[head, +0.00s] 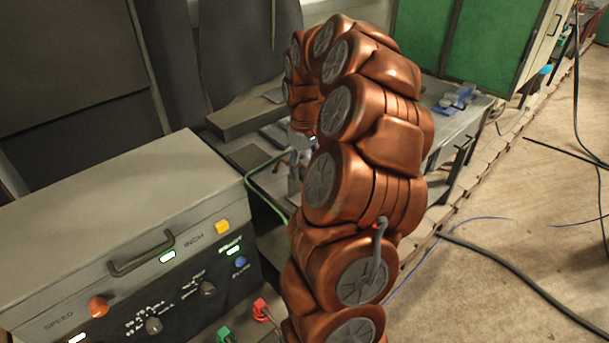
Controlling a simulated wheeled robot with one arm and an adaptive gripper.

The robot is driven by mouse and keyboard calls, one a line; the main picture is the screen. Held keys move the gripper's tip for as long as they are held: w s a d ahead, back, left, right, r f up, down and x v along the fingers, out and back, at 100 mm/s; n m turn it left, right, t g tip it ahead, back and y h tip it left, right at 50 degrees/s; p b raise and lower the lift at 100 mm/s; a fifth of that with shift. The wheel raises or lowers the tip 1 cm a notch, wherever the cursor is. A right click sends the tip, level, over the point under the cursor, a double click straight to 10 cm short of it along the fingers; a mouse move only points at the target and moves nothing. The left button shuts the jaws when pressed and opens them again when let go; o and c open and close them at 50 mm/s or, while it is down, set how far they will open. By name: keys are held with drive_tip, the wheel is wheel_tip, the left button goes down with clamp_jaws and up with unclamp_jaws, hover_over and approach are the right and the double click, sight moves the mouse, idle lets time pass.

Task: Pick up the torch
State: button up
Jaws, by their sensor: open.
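My copper-coloured arm rises through the middle of the head view and curls over at the top. Its end points down behind the arm's own links, over the far bench. My gripper (299,150) is small and partly hidden there; its jaws are open. I cannot make out the torch for certain. A small metal fitting (293,186) with thin cables shows just below the gripper, beside the arm. I cannot tell whether it is the torch or whether the gripper touches it.
A grey control box (125,225) with knobs, lamps and a handle stands at the left front. A green cable (262,192) runs beside it. A metal bench (468,125) holds small blue items behind my arm. Black cables (520,283) lie across the otherwise open floor at the right.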

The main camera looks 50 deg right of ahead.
sight(305, 171)
drive_tip(key=shift+s+f+p, duration=0.1)
drive_tip(key=shift+f+p, duration=0.4)
drive_tip(key=shift+f, duration=1.2)
clamp_jaws()
